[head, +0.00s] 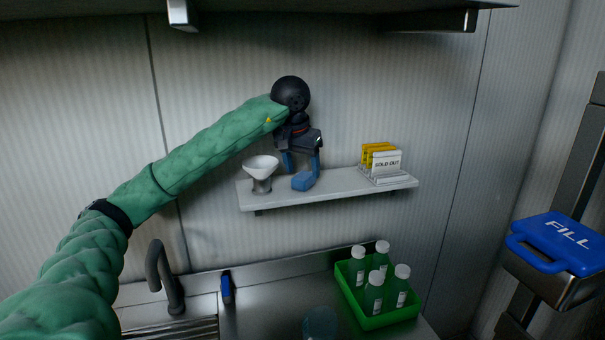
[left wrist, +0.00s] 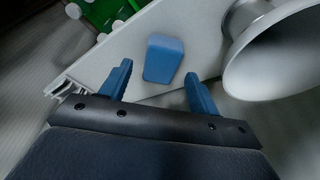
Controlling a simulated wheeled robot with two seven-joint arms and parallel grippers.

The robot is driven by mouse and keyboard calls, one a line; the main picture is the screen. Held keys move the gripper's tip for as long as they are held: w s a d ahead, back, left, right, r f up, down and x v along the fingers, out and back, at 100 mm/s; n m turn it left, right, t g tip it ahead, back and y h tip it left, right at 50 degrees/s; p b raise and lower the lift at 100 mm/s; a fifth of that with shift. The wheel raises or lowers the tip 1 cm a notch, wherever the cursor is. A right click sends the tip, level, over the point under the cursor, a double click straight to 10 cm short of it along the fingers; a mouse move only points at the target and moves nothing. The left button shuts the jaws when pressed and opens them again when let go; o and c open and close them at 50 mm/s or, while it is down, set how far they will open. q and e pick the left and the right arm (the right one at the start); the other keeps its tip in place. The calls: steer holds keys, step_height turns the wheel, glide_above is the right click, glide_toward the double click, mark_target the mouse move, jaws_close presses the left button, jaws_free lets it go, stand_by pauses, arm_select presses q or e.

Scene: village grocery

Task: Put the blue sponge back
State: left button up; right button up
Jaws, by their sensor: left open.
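The blue sponge (head: 304,181) lies on the white wall shelf (head: 342,193), between a white funnel-shaped cup and a card rack. My left gripper (head: 301,163) is open just above and behind the sponge, its blue fingers pointing down. In the left wrist view the sponge (left wrist: 163,59) lies beyond and between the two spread fingertips (left wrist: 158,77), with bare shelf showing around it. Nothing is between the fingers. My right gripper is not in view.
The white cup (head: 262,171) stands close left of the gripper. A rack with a "SOLD OUT" card (head: 387,164) stands on the right. Below are a tap (head: 163,277), a blue-handled object (head: 227,289) and a green crate (head: 377,317) of bottles.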

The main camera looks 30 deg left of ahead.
mark_target(298, 180)
arm_select(q)
steer(key=b+v, duration=0.2)
steer(key=v, duration=0.8)
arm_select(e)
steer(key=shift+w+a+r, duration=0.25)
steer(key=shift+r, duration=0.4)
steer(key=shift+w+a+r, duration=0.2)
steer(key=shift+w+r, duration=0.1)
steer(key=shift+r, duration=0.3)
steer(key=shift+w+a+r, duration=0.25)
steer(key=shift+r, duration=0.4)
arm_select(q)
steer(key=shift+s+f, duration=0.1)
